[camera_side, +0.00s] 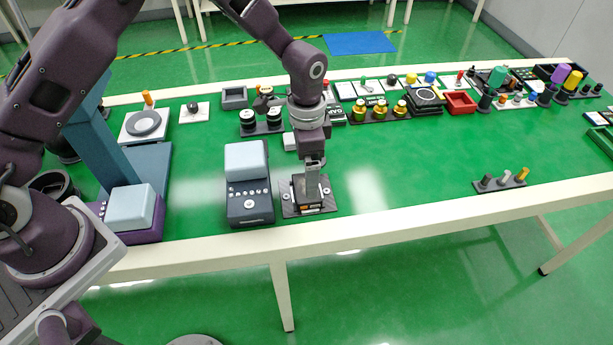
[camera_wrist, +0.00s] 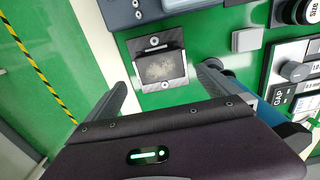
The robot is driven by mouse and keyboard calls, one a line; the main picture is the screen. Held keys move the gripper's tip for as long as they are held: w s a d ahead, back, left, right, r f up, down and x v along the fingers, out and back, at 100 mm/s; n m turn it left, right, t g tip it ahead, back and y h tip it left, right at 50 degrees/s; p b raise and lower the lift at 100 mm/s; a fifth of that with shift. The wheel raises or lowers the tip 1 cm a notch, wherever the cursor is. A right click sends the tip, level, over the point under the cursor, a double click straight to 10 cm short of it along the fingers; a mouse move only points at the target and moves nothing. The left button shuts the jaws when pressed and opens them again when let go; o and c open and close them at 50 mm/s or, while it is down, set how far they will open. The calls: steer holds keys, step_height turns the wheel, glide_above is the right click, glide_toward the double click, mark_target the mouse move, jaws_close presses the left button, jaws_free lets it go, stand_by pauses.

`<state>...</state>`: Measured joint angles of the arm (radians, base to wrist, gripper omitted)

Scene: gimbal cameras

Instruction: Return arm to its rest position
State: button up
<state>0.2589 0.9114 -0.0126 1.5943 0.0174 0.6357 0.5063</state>
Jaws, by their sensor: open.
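My gripper (camera_side: 313,172) points straight down in the side view, over a small dark fixture (camera_side: 309,208) near the front edge of the table. The wrist view shows my gripper (camera_wrist: 165,80) with its two fingers spread wide and nothing held between them. The same fixture (camera_wrist: 158,42) lies beyond the fingertips there, a dark plate with a pale speckled square insert. In the side view the fingers overlap the fixture, so the exact gap to it is hard to tell. My arm reaches in from the left, bent over the table.
A dark device with a light blue block (camera_side: 246,160) stands just left of the fixture. A purple-based device (camera_side: 130,208) is further left. Jars, a red tray (camera_side: 460,103) and several small items line the back.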

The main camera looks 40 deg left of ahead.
steer(key=shift+r, duration=0.25)
steer(key=s+a+r+n+t, duration=0.1)
steer(key=s+a+r, duration=0.15)
steer(key=r, duration=0.45)
steer(key=s+a+r+n+t, duration=0.1)
steer(key=s+a+r+n, duration=0.15)
steer(key=r, duration=0.45)
steer(key=s+a+r+n+t, duration=0.15)
steer(key=s+r, duration=0.25)
steer(key=r, duration=0.4)
steer(key=s+a+r+n+t, duration=0.1)
steer(key=s+a+r+n, duration=0.1)
steer(key=s, duration=0.7)
steer(key=s+a+r+n+t, duration=0.1)
steer(key=s+a+r+n, duration=0.1)
steer(key=s, duration=0.7)
steer(key=shift+s+a+r, duration=0.2)
steer(key=shift+a+r, duration=0.05)
steer(key=shift+a, duration=0.35)
